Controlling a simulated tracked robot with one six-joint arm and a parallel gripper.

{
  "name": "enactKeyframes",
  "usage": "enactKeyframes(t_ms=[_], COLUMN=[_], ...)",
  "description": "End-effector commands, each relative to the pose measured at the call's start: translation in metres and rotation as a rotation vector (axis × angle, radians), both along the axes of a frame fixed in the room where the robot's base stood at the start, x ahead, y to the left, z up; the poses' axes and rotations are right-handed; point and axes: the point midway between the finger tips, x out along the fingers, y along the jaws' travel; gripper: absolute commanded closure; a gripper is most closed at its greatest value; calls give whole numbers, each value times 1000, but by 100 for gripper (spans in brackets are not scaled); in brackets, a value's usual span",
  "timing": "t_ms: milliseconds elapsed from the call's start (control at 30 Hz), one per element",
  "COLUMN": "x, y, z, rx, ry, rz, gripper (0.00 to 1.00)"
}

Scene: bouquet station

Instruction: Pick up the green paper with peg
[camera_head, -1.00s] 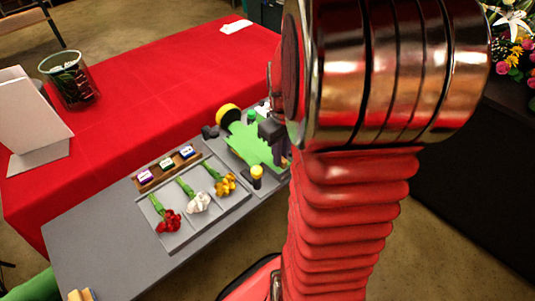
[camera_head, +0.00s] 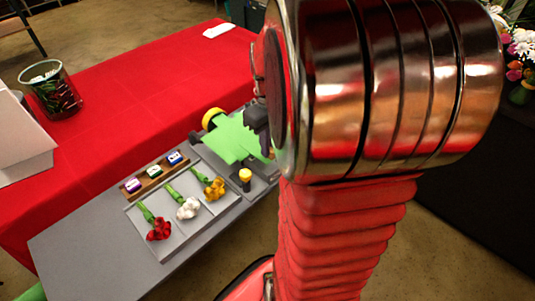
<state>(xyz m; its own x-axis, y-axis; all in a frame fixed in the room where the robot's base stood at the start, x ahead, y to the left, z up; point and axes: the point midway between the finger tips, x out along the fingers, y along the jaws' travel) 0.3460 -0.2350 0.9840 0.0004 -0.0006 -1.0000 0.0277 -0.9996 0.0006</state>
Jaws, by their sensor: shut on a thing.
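The bright green paper (camera_head: 230,144) is a flat irregular sheet above the far right end of the grey station. My gripper (camera_head: 259,128) is dark and sits at the paper's right edge, shut on its peg. The peg itself is hidden by the jaws and my arm. I cannot tell how far the paper is above the surface.
A yellow-topped black post (camera_head: 245,178) stands just in front of the paper. A yellow ring (camera_head: 212,118) is behind it. A grey tray (camera_head: 168,249) holds red, white and yellow flowers. A wooden rack (camera_head: 130,194) holds small labelled blocks. A red table (camera_head: 140,110) lies behind.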

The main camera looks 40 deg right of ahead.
Motion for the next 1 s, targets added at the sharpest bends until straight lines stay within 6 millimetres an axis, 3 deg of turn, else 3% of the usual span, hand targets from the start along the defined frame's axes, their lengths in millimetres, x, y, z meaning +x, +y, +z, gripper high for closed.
enactKeyframes(t_ms=[100, 333, 1000], x=[1, 0, 0], y=[0, 0, 0], z=[23, 49, 52], rx=[-2, -1, 0], ry=[-3, -1, 1], rz=[0, 0, 0], gripper=[100, 100, 100])
